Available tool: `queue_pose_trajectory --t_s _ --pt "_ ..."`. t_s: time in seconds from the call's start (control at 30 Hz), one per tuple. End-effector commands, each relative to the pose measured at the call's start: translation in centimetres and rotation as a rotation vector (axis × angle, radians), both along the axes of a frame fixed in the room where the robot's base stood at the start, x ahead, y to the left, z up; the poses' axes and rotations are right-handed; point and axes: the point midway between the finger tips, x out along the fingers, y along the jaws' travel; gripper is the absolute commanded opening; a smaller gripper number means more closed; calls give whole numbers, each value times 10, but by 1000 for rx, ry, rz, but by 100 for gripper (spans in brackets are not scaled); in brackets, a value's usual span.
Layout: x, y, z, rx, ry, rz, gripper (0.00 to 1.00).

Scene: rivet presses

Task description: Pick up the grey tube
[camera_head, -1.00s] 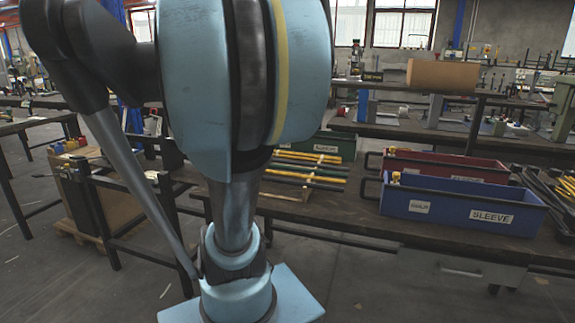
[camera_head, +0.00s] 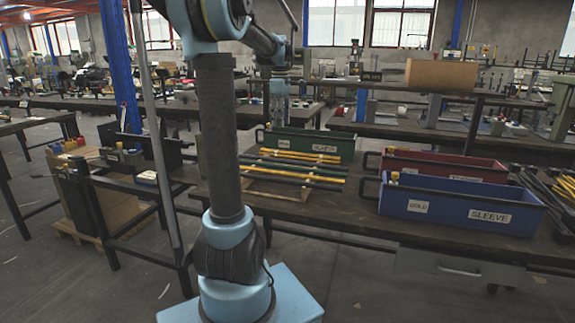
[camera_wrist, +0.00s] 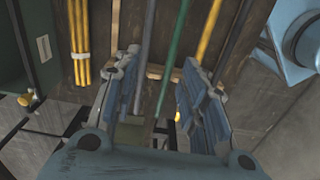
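Several long tubes lie side by side on a wooden rack (camera_head: 262,188) on the workbench. In the wrist view a grey tube (camera_wrist: 147,40) and a green tube (camera_wrist: 174,55) run between the fingers of my gripper (camera_wrist: 160,62). A yellow tube (camera_wrist: 208,30) and another grey tube (camera_wrist: 236,32) lie to the right of them. My gripper is open, its fingers spread over the tubes with nothing clearly held. I cannot tell how high it is above them. In the head view my arm reaches out over the bench, and the fingers are not clear.
A green bin (camera_head: 300,133) stands behind the tubes, with a bundle of yellow tubes (camera_wrist: 79,40) beside it. A blue bin (camera_head: 455,211) labelled SLEEVE and a red bin (camera_head: 440,158) stand to the right. Dark bars (camera_head: 545,185) lie at the far right.

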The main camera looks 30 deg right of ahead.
Motion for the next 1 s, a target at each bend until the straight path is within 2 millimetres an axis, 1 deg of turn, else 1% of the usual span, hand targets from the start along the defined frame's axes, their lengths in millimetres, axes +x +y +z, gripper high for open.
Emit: queue_pose_trajectory --t_s 0.03,0.1,0.23,0.33,0.8,0.9,1.0 --pt "1 -13 1 2 3 9 39" --pt "1 -25 2 5 5 24 39" --pt "2 -35 0 7 7 38 39" --pt "2 -36 -9 8 8 40 39" --pt "2 -35 -90 6 8 40 39" --pt "1 -35 -104 6 8 40 39" --pt "2 -35 -114 6 8 40 39"
